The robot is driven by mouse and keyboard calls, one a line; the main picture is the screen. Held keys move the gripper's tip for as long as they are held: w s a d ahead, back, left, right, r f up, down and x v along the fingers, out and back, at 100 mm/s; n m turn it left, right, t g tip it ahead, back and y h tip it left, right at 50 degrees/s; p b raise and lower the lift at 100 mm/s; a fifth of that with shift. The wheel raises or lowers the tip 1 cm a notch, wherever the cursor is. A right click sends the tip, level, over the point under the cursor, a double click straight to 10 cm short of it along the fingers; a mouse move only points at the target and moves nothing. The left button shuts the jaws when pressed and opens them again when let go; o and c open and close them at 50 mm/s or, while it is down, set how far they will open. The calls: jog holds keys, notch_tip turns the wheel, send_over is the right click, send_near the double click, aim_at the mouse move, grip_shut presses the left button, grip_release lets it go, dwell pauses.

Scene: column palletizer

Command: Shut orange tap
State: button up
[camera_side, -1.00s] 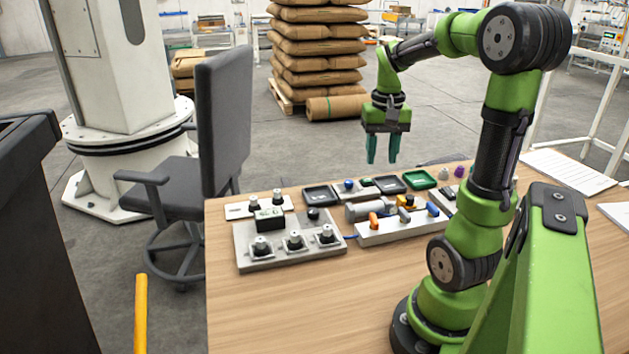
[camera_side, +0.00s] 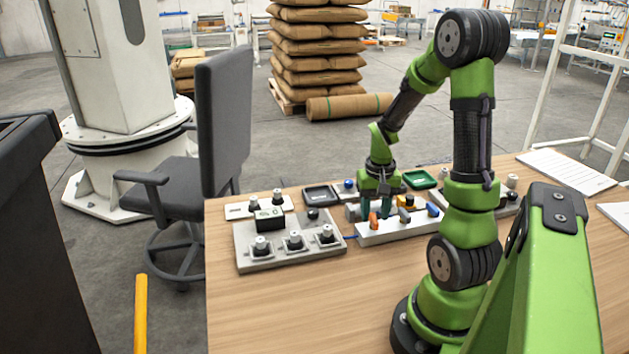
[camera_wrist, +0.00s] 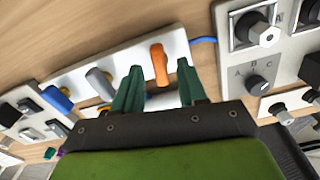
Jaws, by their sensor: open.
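The orange tap (camera_side: 373,220) is on a white strip (camera_side: 395,234) on the table, at the strip's left end in the side view. In the wrist view the orange tap (camera_wrist: 159,62) has its long handle lying roughly across the strip. A grey tap (camera_wrist: 98,82) and a blue tap (camera_wrist: 58,98) sit on the same strip. My gripper (camera_side: 375,208) is open and low over the strip, just behind the orange tap in the side view. In the wrist view its green fingers stand on either side of the orange handle, apart from it; I cannot tell the height gap.
A grey panel (camera_side: 262,232) with several knobs stands left of the strip in the side view. Black and green trays (camera_side: 420,180) lie behind. A yellow-based switch (camera_side: 405,201) is close to my gripper. The table front is clear.

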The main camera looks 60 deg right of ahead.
jog(key=shift+f, duration=0.5)
grip_shut()
jog(key=shift+n, duration=1.1)
grip_release()
